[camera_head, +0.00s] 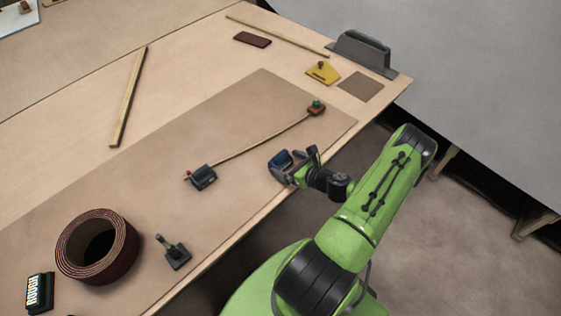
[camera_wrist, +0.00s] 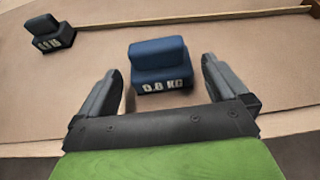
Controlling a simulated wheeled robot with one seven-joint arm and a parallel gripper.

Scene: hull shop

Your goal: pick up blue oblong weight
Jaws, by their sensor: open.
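The blue oblong weight (camera_head: 280,160) lies on the brown mat near the table's front edge. In the wrist view the blue weight (camera_wrist: 160,62) shows a raised upper block and a white "0.8 KG" label on its near side. My gripper (camera_head: 291,168) is at the weight, on its near right side in the head view. In the wrist view my gripper (camera_wrist: 165,90) is open, one finger to each side of the weight's near end, with gaps on both sides. The weight's main body lies ahead of the fingertips.
A dark weight (camera_head: 203,177) sits at one end of a thin wooden strip (camera_head: 255,143); a brown block with a green top (camera_head: 316,107) is at the other. A brown roll (camera_head: 98,247) and a dark clamp-like piece (camera_head: 175,252) lie left. The mat around the blue weight is clear.

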